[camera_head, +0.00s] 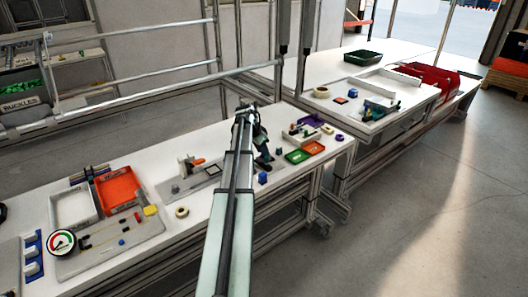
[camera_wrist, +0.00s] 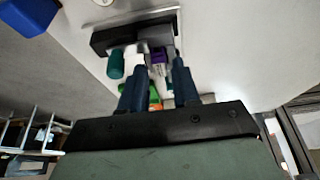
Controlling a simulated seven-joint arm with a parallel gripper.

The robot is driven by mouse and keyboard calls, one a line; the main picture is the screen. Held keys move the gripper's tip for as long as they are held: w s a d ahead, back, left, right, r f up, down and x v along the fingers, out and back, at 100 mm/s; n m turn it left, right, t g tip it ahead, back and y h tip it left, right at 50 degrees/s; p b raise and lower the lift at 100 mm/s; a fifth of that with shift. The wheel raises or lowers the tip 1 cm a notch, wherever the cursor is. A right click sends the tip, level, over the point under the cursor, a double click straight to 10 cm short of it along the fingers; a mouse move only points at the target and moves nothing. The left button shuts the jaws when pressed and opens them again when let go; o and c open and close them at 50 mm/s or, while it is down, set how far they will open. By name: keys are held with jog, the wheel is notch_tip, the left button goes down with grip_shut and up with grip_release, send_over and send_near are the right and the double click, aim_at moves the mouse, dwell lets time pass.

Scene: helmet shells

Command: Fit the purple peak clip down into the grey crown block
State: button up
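A small purple piece, which looks like the peak clip (camera_wrist: 158,58), shows between my fingertips in the wrist view. It sits right against the grey crown block (camera_wrist: 161,36); I cannot tell how deep it is seated. The block is on a black holder (camera_wrist: 112,38). My gripper (camera_wrist: 159,68) has its two dark blue fingers apart, with visible gaps on either side of the purple piece. In the head view my gripper (camera_head: 262,155) is low over the middle bench, and my arm hides much of the block and clip there.
A teal cylinder (camera_wrist: 116,64) stands close to my left finger. Bare bench lies right of the holder in the wrist view.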

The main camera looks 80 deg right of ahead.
jog(key=v, duration=0.9)
jog(key=shift+r, duration=0.45)
jog(key=shift+w, duration=0.15)
